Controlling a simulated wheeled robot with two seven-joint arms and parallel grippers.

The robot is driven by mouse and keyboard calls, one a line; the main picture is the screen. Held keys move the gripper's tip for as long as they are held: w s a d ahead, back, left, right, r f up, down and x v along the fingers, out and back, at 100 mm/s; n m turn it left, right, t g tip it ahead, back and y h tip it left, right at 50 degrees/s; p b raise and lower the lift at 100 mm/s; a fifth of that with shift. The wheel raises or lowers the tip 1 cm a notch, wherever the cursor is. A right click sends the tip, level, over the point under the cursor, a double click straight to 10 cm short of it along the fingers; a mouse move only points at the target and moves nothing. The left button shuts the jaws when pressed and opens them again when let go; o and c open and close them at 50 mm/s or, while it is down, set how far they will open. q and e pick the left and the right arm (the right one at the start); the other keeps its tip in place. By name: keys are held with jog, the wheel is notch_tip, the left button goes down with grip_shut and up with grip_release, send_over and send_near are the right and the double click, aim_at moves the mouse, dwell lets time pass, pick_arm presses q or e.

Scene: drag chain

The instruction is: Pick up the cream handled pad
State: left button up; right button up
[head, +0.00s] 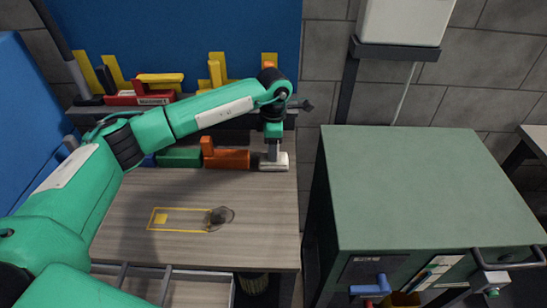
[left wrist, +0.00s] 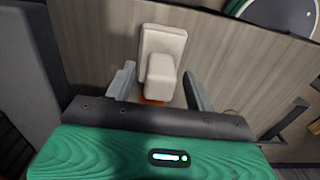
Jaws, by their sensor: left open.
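The cream handled pad (head: 274,162) rests on the wooden table near its back right corner, beside an orange block. In the left wrist view the cream pad (left wrist: 162,52) shows a flat base with a raised handle. My left gripper (head: 273,153) is directly above the pad, pointing down. In the left wrist view its fingers (left wrist: 160,86) are open, one on each side of the handle. I cannot tell whether they touch it. My right gripper is not in view.
An orange block (head: 227,158) and a green block (head: 179,156) stand along the table's back edge. A yellow outline (head: 178,230) lies on the table with a dark round item (head: 219,216) at its right end. A green cabinet (head: 420,190) stands to the right.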

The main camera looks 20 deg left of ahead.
pick_arm(q)
grip_shut()
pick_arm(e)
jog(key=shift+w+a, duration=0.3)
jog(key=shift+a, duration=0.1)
pick_arm(q)
jog(key=shift+r, duration=0.55)
notch_tip(320, 180, up, 9)
jog(key=shift+r+b, duration=0.2)
jog(key=shift+b, duration=0.8)
notch_tip(320, 180, up, 10)
jog(key=shift+f+b, duration=0.2)
jog(key=shift+b, duration=0.25)
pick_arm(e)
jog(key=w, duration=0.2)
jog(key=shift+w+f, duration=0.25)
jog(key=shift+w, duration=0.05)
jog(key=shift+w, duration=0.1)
